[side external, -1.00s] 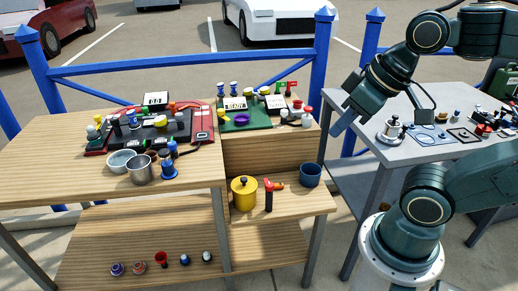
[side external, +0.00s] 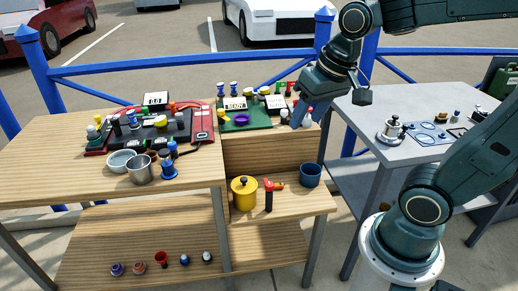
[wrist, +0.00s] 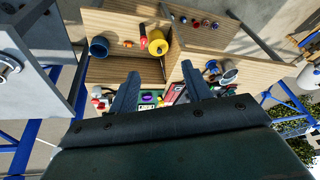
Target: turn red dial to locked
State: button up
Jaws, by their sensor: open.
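My gripper (side external: 303,112) is over the right end of the upper wooden step, its fingers pointing down. In the wrist view its two fingers (wrist: 159,72) are spread with nothing between them. A small red piece (wrist: 97,91) shows left of the left finger in the wrist view; the fingers cover that area in the side view. A red-topped upright piece (side external: 268,187) stands on the lower step. A red and black panel (side external: 201,124) lies on the left table. I cannot tell which red part is the dial, and no locked mark is readable.
A green board (side external: 247,122) with small parts lies on the upper step. A yellow pot (side external: 244,193) and a blue cup (side external: 310,175) stand on the lower step. A metal cup (side external: 140,170) is on the left table. The grey table (side external: 400,105) is at right.

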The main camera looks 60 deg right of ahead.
jog(key=w+d+f+m+g, duration=0.2)
jog(key=w+d+f+m, duration=0.25)
jog(key=w+f, duration=0.35)
jog(key=m+g, duration=0.2)
jog(key=m, duration=0.4)
send_over(269, 185)
notch_tip(269, 185, down, 12)
jog(key=shift+w+r, duration=0.15)
jog(key=shift+w, duration=0.05)
jog(key=shift+s+d+f, duration=0.1)
jog(key=shift+f, duration=3.35)
jog(key=shift+s+f, duration=0.1)
jog(key=shift+f, duration=3.35)
jog(key=shift+c, duration=0.2)
jog(key=c, duration=1)
